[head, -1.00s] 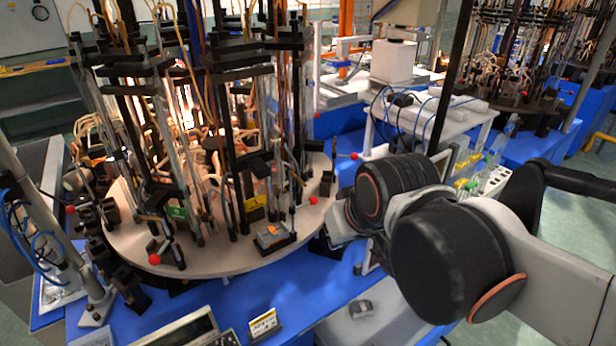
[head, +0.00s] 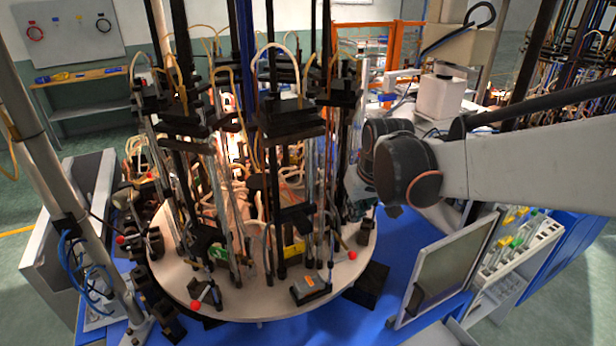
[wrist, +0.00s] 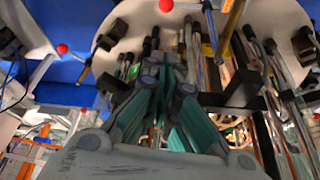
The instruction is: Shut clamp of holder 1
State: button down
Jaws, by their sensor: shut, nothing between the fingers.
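A round white turntable (head: 240,308) carries tall black holders with clamps and glass tubes. The nearest middle holder (head: 276,215) has a yellow label (head: 294,249) at its foot; the holder left of it has a green one (head: 219,253). I cannot read which is holder 1, nor tell its clamp's state. My gripper (head: 358,208) is at the turntable's right side, partly hidden behind my wrist. In the wrist view my gripper (wrist: 166,66) has its teal-padded fingers converging, shut and empty, in front of dark posts and tubes; contact cannot be told.
Red ball knobs (head: 352,255) stick out around the turntable's rim. A small grey box with an orange top (head: 310,288) sits at its front edge. A framed panel (head: 447,275) and a white rack (head: 518,250) stand at the right. The hanging tubes crowd the holders.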

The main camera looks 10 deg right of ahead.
jog(key=w+f, duration=0.2)
jog(key=w, duration=0.1)
jog(key=shift+w+d+f, duration=0.1)
jog(key=shift+w+f, duration=0.05)
jog(key=shift+w, duration=0.1)
notch_tip(320, 180, down, 10)
jog(key=b, duration=0.2)
jog(key=shift+s, duration=0.25)
dwell(0.5)
